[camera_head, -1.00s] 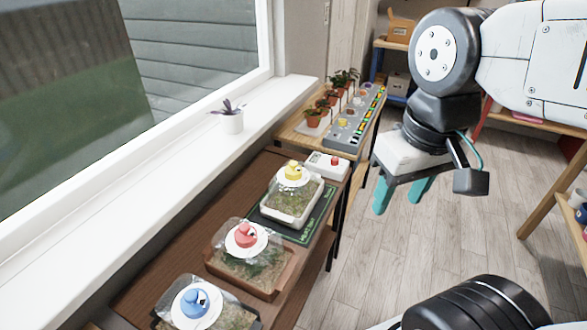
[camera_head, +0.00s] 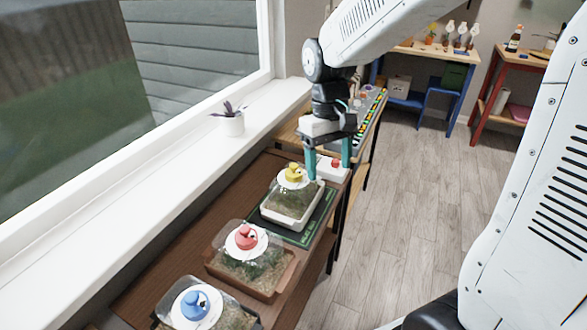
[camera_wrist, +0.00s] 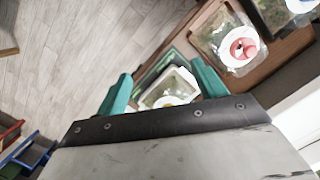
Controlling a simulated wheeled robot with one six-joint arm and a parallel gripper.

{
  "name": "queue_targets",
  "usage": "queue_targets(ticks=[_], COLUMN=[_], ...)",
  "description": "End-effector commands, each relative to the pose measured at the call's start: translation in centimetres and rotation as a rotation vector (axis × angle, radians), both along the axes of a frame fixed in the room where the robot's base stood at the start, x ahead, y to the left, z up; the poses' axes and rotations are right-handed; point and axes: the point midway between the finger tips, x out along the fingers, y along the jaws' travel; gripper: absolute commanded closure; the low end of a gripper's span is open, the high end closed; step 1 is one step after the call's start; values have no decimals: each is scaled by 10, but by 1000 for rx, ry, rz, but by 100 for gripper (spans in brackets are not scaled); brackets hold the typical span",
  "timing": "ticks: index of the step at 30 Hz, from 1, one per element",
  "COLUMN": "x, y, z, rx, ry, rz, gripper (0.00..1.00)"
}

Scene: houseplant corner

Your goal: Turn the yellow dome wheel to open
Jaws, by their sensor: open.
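The yellow wheel (camera_head: 294,173) sits on a white disc on the clear dome of the farthest tray (camera_head: 284,224). That pale tray stands on a dark green mat (camera_head: 318,226) on the brown bench. My gripper (camera_head: 329,172) points down with teal fingers apart and empty, above and just right of the yellow wheel in the head view. In the wrist view, my gripper (camera_wrist: 160,92) has the pale tray (camera_wrist: 178,81) beyond and between its fingers. The white disc is partly cut off there by my gripper body, with a bit of yellow (camera_wrist: 168,103) showing.
The red-wheeled dome (camera_head: 246,237) and the blue-wheeled dome (camera_head: 195,304) stand nearer on the same bench (camera_head: 185,230). A white box with a red button (camera_head: 335,163) is right behind the yellow dome, close to my fingers. The window sill (camera_head: 150,190) runs along the left.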

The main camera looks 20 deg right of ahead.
Motion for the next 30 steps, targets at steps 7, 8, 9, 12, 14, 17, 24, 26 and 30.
queue_targets(ticks=[7,8,9,12,14,17,24,26,30], x=[94,104,118,150,173,186,185,184,184], y=[9,10,12,14,15,16,16,16,16], z=[-58,-64,-72,-84,-80,-72,-100,-110,-131], rx=[20,23,25,32,34,35,36,37,36], ry=[-4,-10,-21,-61,-112,-164,-162,-161,-162], rz=[124,141,162,218,260,315,332,331,331], gripper=[30,30,30,30,30,30,30,30,30])
